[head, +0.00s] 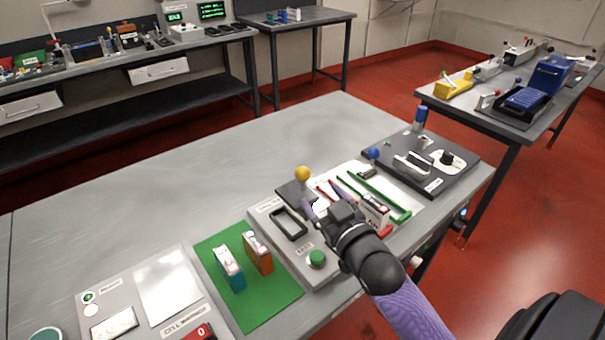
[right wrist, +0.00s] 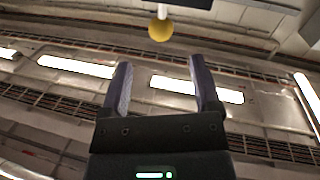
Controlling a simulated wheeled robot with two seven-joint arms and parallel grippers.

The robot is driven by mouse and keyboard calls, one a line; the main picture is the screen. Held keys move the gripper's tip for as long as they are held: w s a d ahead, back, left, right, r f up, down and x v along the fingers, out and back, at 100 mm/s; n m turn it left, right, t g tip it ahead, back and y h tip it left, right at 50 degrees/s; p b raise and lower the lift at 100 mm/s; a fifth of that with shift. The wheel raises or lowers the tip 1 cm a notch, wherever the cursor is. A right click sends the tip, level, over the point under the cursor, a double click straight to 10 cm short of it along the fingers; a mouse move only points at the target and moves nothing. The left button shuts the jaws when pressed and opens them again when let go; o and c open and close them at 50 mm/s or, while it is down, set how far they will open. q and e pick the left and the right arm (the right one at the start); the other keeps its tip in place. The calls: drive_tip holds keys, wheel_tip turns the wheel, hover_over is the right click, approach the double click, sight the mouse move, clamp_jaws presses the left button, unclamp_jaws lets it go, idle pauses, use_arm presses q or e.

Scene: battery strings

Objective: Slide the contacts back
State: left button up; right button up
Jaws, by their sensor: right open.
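A yellow ball knob (head: 302,173) stands on a short stem on a dark sliding block (head: 296,194) at the back of a grey test unit (head: 318,274). The unit has an empty-looking black-framed slot (head: 289,224) and a green button (head: 317,258). My right gripper (head: 321,200) is open just in front and to the right of the knob, fingers apart. In the right wrist view the yellow knob (right wrist: 160,30) is ahead, beyond the fingertips and between their lines; nothing is between the fingers (right wrist: 160,88). My left gripper is not in view.
A teal cell (head: 229,268) and an orange cell (head: 258,253) stand on a green mat (head: 264,310). Green rails (head: 380,196) and a dark board (head: 455,178) with a blue knob (head: 374,153) lie to the right. The table's back left is clear.

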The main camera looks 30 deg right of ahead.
sight(306, 179)
drive_tip(key=w, duration=0.3)
drive_tip(key=w+b, duration=0.1)
drive_tip(key=w, duration=0.1)
drive_tip(key=w+d, duration=0.1)
drive_tip(key=w, duration=0.2)
drive_tip(key=shift+w+b, duration=0.3)
drive_tip(key=shift+b, duration=0.1)
clamp_jaws()
drive_tip(key=shift+f, duration=0.1)
idle(0.7)
